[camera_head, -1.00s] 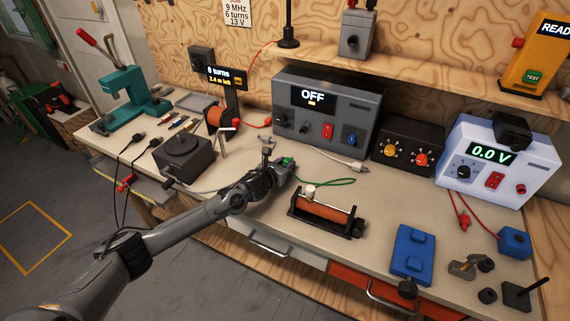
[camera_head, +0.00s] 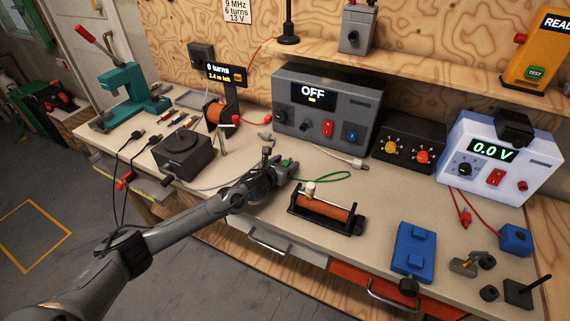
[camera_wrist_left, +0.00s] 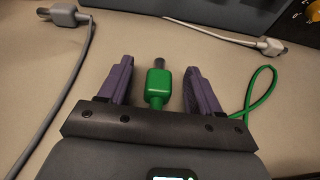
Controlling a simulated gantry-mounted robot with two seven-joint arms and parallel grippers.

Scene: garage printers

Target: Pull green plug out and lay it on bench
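The green plug (camera_wrist_left: 157,84) lies between the two purple fingers of my left gripper (camera_wrist_left: 159,68) in the left wrist view. Its dark tip points away from the palm and shows bare, with no socket around it. A gap shows on each side of the plug, so the gripper is open around it. In the head view the left gripper (camera_head: 280,170) is low over the bench (camera_head: 240,217) and mostly hides the plug (camera_head: 286,163). A green cable (camera_head: 335,178) curves out to the right. I cannot tell whether the plug touches the bench. My right gripper is not in view.
A grey plug (camera_wrist_left: 63,16) lies at the left in the wrist view, and a white plug (camera_wrist_left: 270,45) at the right. A coil on a black stand (camera_head: 325,210) is just right of the gripper. The grey "OFF" box (camera_head: 350,110) stands behind.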

